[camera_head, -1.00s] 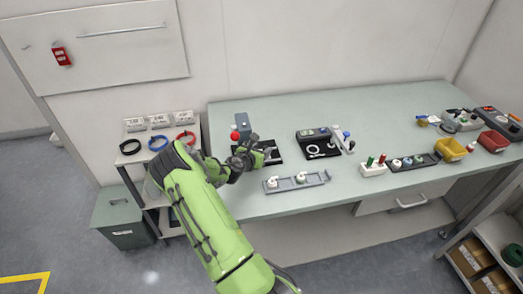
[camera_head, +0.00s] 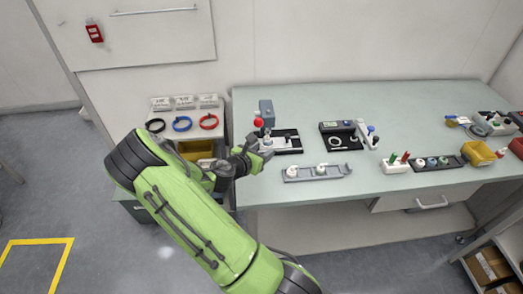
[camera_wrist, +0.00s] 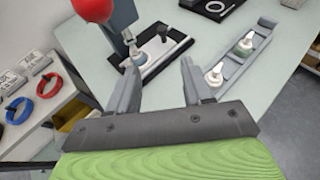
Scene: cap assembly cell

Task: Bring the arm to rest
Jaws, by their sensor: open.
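My gripper (camera_head: 262,156) is at the left front edge of the workbench (camera_head: 400,110), at the end of my green arm. In the wrist view my gripper (camera_wrist: 158,88) has its two fingers apart with nothing between them. Beyond the fingertips, a black-based fixture (camera_wrist: 165,55) holds a white bottle-like part (camera_wrist: 137,55). A red ball knob (camera_wrist: 95,10) stands close by at the upper left; it also shows in the head view (camera_head: 257,122).
A side shelf with black, blue (camera_head: 182,124) and red rings is at the left. A yellow bin (camera_head: 478,153) is far right.

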